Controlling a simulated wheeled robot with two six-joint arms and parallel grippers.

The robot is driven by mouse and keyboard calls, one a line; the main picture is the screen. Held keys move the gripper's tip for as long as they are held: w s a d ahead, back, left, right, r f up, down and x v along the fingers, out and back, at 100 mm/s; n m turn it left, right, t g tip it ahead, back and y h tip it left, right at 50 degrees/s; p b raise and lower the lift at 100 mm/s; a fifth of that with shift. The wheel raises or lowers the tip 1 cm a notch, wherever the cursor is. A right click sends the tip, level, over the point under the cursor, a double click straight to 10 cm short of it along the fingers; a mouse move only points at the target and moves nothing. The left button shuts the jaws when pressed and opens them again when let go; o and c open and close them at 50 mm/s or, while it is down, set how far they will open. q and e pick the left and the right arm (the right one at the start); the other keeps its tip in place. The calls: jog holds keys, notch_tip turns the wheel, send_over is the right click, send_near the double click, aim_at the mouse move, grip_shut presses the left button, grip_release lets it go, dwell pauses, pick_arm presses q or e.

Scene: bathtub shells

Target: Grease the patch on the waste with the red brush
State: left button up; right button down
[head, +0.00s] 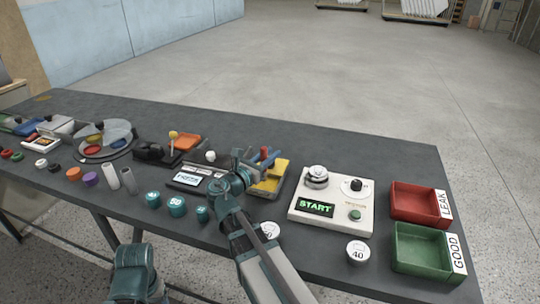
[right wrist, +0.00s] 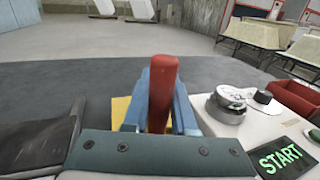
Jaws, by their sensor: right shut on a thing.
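My right gripper (head: 268,158) is over the table near the yellow tray (head: 272,180). Its blue fingers are shut on the red brush, whose red handle (right wrist: 163,88) stands upright between them in the right wrist view. The brush's bristles are hidden. A grey round plate (head: 119,132) with red and yellow spots lies at the left of the table. I cannot tell which item is the waste, and I cannot make out the patch.
A white START box (head: 335,212) with a metal knob-like fitting stands right of the gripper. A red tray (head: 416,202) and a green tray (head: 420,247) lie at the right end. Teal and grey cylinders stand along the front. The back right of the table is clear.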

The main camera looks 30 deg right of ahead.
jog(key=shift+f+b, duration=0.6)
jog(key=shift+b, duration=0.05)
dwell(1.8)
jog(key=shift+r, duration=0.15)
notch_tip(320, 180, up, 7)
jog(key=p, duration=0.7)
dwell(0.5)
notch_tip(320, 180, up, 12)
jog(key=p, duration=1.2)
